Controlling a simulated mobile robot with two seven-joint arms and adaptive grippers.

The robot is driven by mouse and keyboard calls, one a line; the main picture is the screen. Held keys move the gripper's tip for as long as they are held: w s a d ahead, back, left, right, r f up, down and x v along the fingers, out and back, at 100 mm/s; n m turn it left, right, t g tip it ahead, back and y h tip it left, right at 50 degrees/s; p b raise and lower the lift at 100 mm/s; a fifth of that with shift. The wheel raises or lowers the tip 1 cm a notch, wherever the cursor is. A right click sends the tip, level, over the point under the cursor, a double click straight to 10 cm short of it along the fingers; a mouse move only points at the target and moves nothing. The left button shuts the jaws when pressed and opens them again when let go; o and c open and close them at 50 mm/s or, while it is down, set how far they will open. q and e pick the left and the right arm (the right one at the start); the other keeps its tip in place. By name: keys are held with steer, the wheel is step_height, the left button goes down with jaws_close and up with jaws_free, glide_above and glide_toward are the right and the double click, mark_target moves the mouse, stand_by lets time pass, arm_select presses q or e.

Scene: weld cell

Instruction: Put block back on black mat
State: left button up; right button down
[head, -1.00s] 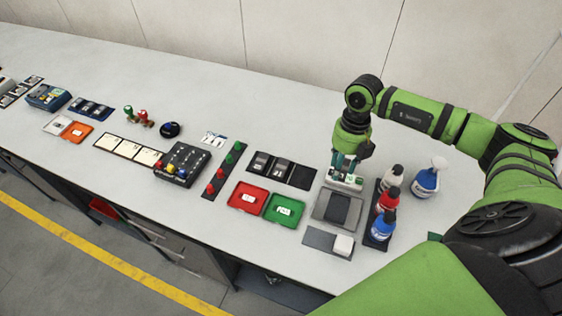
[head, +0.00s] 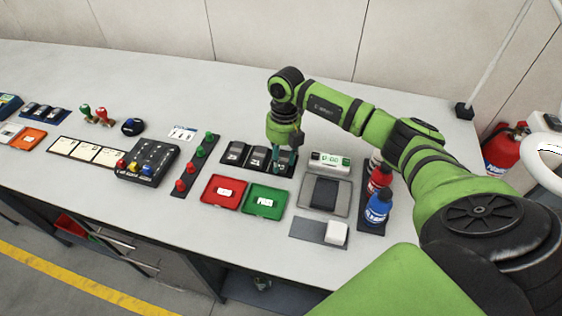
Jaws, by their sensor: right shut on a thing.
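The black mat (head: 250,168) lies at the middle right of the bench, behind the red and green trays. Two dark blocks sit on its left and middle parts, one of them the left block (head: 234,152). My right gripper (head: 280,165) points down over the mat's right end and is shut on a dark block (head: 284,162). The gripper partly covers this block, and I cannot tell whether it touches the mat. My left gripper is out of view.
A grey scale (head: 342,197) with a display stands right of the mat. A white cube (head: 336,232) sits on a dark pad (head: 306,230). Bottles (head: 377,207) stand at the right. A red tray (head: 224,192) and green tray (head: 264,201) lie in front.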

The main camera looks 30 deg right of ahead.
mark_target(283, 159)
steer(key=shift+f, duration=0.15)
steer(key=c, duration=0.7)
jaws_free()
steer(key=shift+r, duration=0.3)
steer(key=shift+w+r, duration=0.1)
steer(key=shift+r, duration=0.2)
step_height(283, 159, up, 11)
steer(key=d+b, duration=0.1)
steer(key=b, duration=0.2)
steer(key=shift+w, duration=0.25)
